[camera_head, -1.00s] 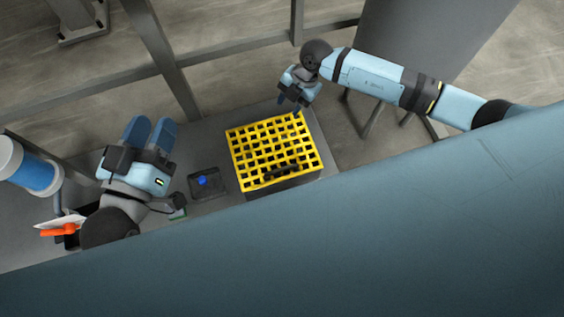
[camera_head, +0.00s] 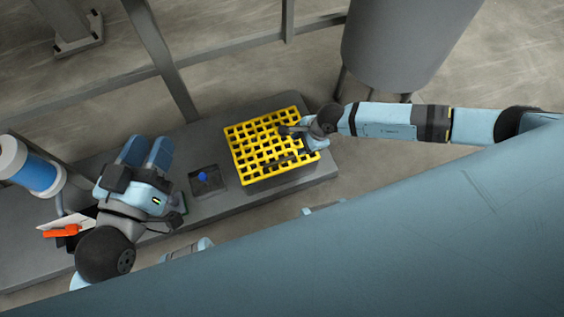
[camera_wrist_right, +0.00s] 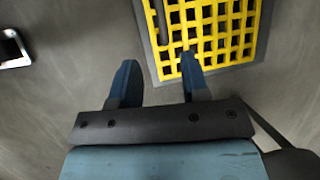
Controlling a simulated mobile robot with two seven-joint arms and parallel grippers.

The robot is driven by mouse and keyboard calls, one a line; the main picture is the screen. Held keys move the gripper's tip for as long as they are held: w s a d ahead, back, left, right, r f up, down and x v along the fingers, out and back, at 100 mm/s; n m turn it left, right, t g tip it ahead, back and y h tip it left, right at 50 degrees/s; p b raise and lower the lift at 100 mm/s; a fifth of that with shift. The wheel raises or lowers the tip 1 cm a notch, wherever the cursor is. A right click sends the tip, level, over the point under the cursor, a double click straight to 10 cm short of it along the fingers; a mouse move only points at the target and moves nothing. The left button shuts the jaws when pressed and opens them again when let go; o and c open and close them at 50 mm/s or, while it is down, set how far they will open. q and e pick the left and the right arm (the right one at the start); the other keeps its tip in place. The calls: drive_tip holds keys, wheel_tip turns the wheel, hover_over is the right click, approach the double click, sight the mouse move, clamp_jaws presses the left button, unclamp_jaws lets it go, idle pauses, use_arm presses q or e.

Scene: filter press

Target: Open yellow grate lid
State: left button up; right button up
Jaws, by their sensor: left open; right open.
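The yellow grate lid (camera_head: 262,133) lies flat and closed on a grey box set in the platform. A dark bar, perhaps its handle, shows on its near part in the head view. My right gripper (camera_head: 287,131) is over the right part of the lid, reaching in from the right. In the right wrist view the grate (camera_wrist_right: 215,30) is at upper right. There my right gripper (camera_wrist_right: 158,65) is open with nothing between its fingers, and one finger overlaps the grate's edge. Whether it touches is unclear. My left gripper (camera_head: 146,151) is open and empty, left of the lid.
A dark square recess (camera_head: 207,190) with a blue knob (camera_head: 203,177) is left of the lid. A blue and white cylinder (camera_head: 30,170) and an orange-handled tool (camera_head: 62,231) are at far left. Grey railings (camera_head: 165,65) and a large grey cylinder (camera_head: 405,45) stand beyond the platform.

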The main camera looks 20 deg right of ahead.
drive_tip(key=b, duration=0.3)
approach(280, 161)
drive_tip(key=f, duration=0.2)
drive_tip(key=b+x, duration=0.3)
drive_tip(key=x, duration=0.3)
drive_tip(key=shift+w+a+r, duration=0.2)
use_arm(q)
drive_tip(key=shift+w+a+f+m, duration=0.25)
drive_tip(key=shift+w+f+m, duration=0.3)
drive_tip(key=shift+f+m, duration=0.2)
drive_tip(key=shift+w+a+f+m, duration=0.25)
drive_tip(key=shift+w+f+m, duration=0.25)
drive_tip(key=shift+f+m, duration=0.2)
use_arm(e)
drive_tip(key=shift+w+a+f, duration=0.1)
drive_tip(key=shift+a+f, duration=0.15)
drive_tip(key=shift+f, duration=0.2)
clamp_jaws()
